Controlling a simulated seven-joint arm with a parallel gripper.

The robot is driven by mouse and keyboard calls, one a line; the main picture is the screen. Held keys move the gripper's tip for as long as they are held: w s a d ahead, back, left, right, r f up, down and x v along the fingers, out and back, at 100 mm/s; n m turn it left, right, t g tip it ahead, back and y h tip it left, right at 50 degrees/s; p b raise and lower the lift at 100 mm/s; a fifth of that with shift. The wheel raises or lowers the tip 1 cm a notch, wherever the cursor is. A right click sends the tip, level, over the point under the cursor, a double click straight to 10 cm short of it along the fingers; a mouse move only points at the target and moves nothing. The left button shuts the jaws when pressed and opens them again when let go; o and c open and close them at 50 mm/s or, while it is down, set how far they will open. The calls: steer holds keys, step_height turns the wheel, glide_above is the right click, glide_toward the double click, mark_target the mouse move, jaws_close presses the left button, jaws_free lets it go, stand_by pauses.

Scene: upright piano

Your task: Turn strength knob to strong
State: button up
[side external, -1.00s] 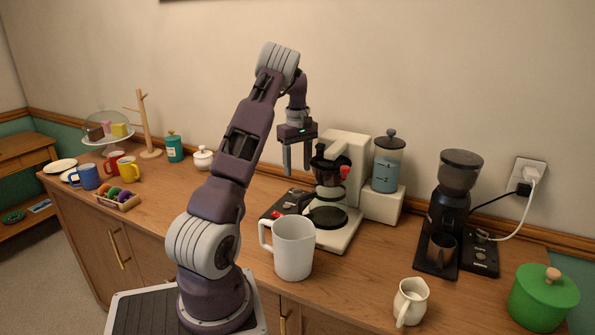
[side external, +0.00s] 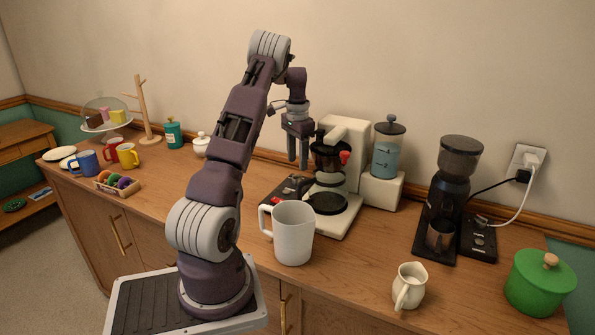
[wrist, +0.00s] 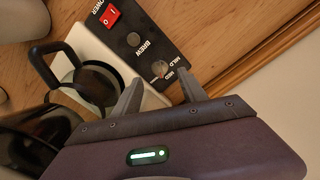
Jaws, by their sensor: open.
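The coffee maker (side external: 343,160) is cream-coloured with a dark carafe and stands right of my arm. Its black control panel (wrist: 140,45) shows in the wrist view, with a red power switch (wrist: 110,15), a brew knob (wrist: 133,39) and the strength knob (wrist: 160,68), a small round knob beside the word MILD. The rest of the strength label is hidden or too small to read. My gripper (wrist: 158,90) is open and empty, its fingertips on either side of the strength knob in that view. In the side view my gripper (side external: 298,165) hangs above the panel, apart from it.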

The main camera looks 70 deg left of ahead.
mark_target(298, 174)
step_height(298, 174, down, 5)
steer(key=shift+r, duration=0.15)
jaws_close()
steer(key=shift+m, duration=0.3)
steer(key=shift+r+m, duration=0.1)
steer(key=shift+m, duration=2.4)
jaws_free()
